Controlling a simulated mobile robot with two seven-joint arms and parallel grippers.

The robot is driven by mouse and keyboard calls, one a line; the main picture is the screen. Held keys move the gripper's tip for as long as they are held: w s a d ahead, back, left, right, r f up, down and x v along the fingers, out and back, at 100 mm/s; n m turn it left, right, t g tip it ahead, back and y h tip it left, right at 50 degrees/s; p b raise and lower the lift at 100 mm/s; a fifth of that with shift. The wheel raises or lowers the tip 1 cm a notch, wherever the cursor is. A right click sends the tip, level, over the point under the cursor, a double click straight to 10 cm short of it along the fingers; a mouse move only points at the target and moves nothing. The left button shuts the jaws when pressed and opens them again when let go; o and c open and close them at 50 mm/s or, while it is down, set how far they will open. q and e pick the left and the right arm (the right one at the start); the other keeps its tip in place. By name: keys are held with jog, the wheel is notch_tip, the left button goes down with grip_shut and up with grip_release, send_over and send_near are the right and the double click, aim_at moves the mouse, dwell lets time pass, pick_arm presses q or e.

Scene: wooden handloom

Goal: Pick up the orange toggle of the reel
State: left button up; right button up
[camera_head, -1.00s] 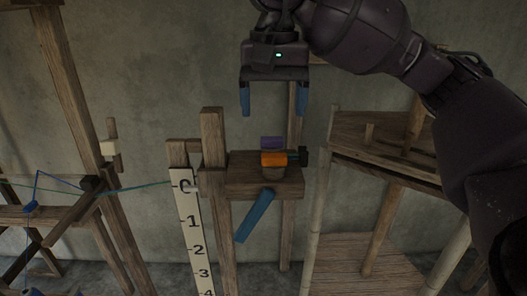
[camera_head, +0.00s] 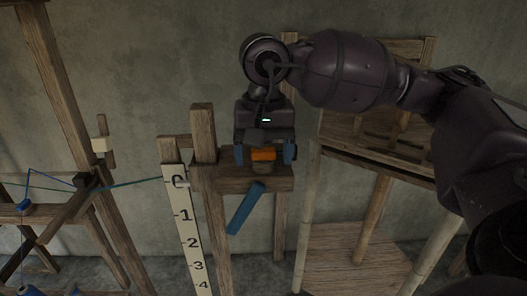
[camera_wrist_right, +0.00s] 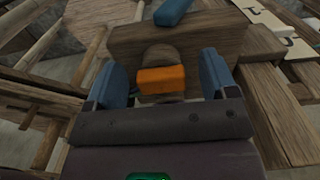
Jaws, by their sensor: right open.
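The orange toggle (camera_head: 263,154) sits on a small wooden shelf (camera_head: 225,184) beside the numbered scale. My right gripper (camera_head: 265,154) is over the shelf, open, with one blue finger on each side of the toggle. In the right wrist view the orange toggle (camera_wrist_right: 162,80) shows between the two fingers, with a visible gap on each side. The reel's other parts are mostly hidden behind my gripper. My left gripper is not in view.
A blue bar (camera_head: 245,209) hangs slanted below the shelf. The white numbered scale (camera_head: 185,215) and a wooden post (camera_head: 210,150) stand just left. A wooden stand (camera_head: 375,165) is on the right.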

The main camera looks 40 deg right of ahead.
jog(key=c, duration=1)
